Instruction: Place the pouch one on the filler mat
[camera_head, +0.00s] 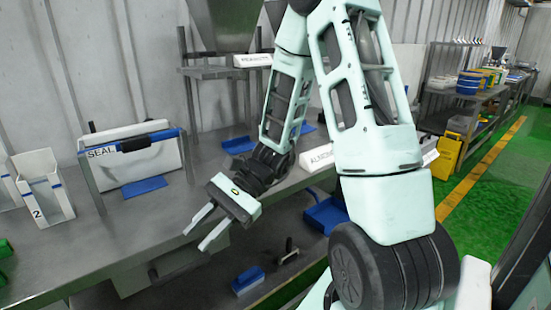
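My gripper (195,240) hangs near the front edge of the metal bench, fingers apart with nothing between them. I cannot make out a pouch for certain. A white upright holder marked 2 (42,190) stands at the left of the bench, and part of another white holder (8,190) shows at the left edge. A blue mat (239,145) lies on the bench below the hopper labelled PEANUTS, behind and right of my gripper. Another blue mat (145,187) lies before the SEAL unit. Part of a third blue mat (307,128) shows behind my arm. No label names the filler mat.
The SEAL unit (108,172) stands at the back of the bench. The hopper (222,22) is on a metal frame. A blue bin (325,214) and a blue-topped block (248,280) are lower, beyond the bench edge.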

